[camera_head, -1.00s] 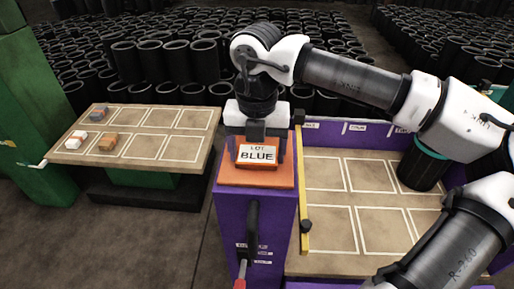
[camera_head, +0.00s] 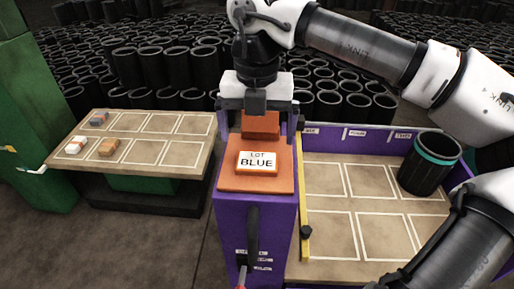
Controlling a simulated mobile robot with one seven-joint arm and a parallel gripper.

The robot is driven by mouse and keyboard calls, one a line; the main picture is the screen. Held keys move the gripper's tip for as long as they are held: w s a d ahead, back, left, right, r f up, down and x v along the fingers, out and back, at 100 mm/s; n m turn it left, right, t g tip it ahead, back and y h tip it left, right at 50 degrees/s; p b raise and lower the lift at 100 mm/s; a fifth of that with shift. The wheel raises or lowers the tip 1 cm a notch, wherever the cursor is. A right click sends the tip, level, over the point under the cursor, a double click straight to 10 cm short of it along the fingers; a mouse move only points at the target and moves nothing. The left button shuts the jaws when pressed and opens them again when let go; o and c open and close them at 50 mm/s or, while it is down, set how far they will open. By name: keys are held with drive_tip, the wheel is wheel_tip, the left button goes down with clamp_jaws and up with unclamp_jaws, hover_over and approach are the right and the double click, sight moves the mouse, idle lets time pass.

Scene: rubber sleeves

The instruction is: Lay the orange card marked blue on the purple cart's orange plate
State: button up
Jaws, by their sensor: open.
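The orange card marked "LOT BLUE" (camera_head: 257,162) lies face up on the orange plate (camera_head: 232,183) on top of the purple cart (camera_head: 228,232). My gripper (camera_head: 259,125) is open above and behind the card, apart from it. An orange upright part (camera_head: 261,126) shows between the fingers at the plate's back edge; I cannot tell whether it touches them.
A brown board (camera_head: 190,157) with outlined cells stands at left, with several small blocks at its left end. A tray of outlined cells (camera_head: 385,237) at right holds a black sleeve with a teal band (camera_head: 428,165). A yellow bar (camera_head: 304,205) runs beside the plate.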

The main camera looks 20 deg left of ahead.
drive_tip(key=shift+r, duration=2.65)
